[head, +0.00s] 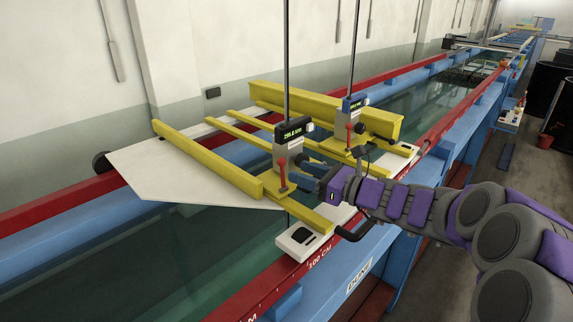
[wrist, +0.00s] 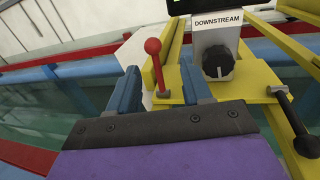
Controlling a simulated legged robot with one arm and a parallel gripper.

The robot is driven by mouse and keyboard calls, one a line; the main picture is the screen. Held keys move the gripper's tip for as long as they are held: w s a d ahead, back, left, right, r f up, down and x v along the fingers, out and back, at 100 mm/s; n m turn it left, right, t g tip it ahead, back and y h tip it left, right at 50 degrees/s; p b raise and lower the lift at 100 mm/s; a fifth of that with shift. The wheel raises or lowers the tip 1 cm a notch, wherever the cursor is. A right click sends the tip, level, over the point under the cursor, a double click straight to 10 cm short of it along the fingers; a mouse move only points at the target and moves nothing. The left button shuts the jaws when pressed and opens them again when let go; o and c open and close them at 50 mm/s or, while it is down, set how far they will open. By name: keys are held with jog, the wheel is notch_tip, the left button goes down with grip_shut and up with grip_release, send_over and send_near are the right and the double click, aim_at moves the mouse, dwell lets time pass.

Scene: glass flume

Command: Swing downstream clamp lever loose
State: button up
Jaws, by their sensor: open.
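The downstream clamp lever is a thin red stem with a red ball knob (wrist: 153,47). In the wrist view it stands nearly upright, tilted slightly, on a yellow plate left of the block labelled DOWNSTREAM (wrist: 218,40). The lever also shows in the head view (head: 282,168) at the foot of the nearer gauge (head: 290,137). My gripper (wrist: 160,72) is open, its two blue fingers apart and pointing at the lever. The lever appears in the gap between the fingertips; whether it is inside their reach I cannot tell. In the head view my gripper (head: 298,172) is just right of the lever.
A second gauge (head: 355,112) with its own red lever (head: 349,132) stands behind. A black knob (wrist: 217,62) is on the downstream block. A black T-handled part (wrist: 283,95) sits to the right. Yellow beams (head: 210,160) and a white board (head: 180,170) span the flume.

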aim_at(283, 167)
jog(key=x, duration=0.4)
jog(key=s+x, duration=0.1)
jog(key=x, duration=0.2)
jog(key=shift+w+a+p, duration=0.1)
jog(key=shift+a+p, duration=0.2)
jog(key=shift+a, duration=0.05)
jog(key=shift+d, duration=0.7)
jog(key=shift+c, duration=0.2)
jog(key=shift+d, duration=0.1)
jog(key=shift+c, duration=1.4)
jog(key=shift+r, duration=0.1)
jog(key=c, duration=0.3)
grip_shut()
